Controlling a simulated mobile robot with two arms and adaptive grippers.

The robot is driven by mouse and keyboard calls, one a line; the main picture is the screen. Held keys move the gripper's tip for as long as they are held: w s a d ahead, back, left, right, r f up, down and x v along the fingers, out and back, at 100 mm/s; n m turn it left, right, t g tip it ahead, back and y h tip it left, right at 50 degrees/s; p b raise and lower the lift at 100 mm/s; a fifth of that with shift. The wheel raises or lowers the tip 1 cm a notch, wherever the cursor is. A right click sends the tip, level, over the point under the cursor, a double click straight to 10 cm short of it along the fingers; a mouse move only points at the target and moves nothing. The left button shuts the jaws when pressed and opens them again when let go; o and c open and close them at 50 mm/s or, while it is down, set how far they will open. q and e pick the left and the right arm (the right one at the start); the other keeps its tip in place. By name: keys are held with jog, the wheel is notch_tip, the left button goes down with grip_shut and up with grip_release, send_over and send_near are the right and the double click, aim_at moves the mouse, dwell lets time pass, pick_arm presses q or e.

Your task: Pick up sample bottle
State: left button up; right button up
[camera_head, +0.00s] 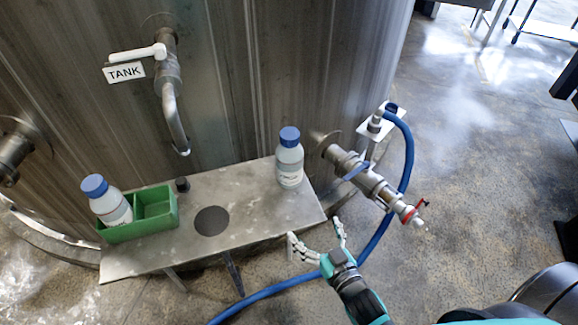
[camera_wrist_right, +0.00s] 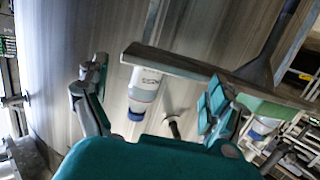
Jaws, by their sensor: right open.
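A white sample bottle with a blue cap (camera_head: 289,160) stands upright near the right end of the metal shelf (camera_head: 250,190). It also shows, upside down, in the right wrist view (camera_wrist_right: 145,85), between the fingers. A second white bottle with a blue cap (camera_head: 108,203) sits tilted in the left compartment of the green crate (camera_head: 165,222) at the shelf's left; it also shows at the right of the wrist view (camera_wrist_right: 262,128). My right gripper (camera_head: 316,234) is open and empty, in front of the shelf's right end, apart from the nearer bottle. My left gripper is not in view.
A tank tap (camera_head: 172,90) with a sign (camera_head: 124,72) hangs above the shelf. A valve pipe (camera_head: 368,182) juts out right of the bottle, and a blue hose (camera_head: 408,160) runs down behind my right gripper. The shelf's middle has a dark disc (camera_head: 212,220).

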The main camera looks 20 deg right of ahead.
jog(key=t, duration=0.2)
send_near(295, 166)
jog(key=w, duration=0.7)
jog(key=shift+w+a+f, duration=0.15)
jog(key=shift+w+a, duration=0.15)
jog(key=shift+w+a+f, duration=0.1)
jog(key=shift+w, duration=1.35)
jog(key=shift+w+a+f, duration=0.1)
jog(key=shift+w+a, duration=0.05)
jog(key=shift+w, duration=1.3)
jog(key=shift+c, duration=0.4)
jog(key=c, duration=1.6)
jog(key=shift+r, duration=0.15)
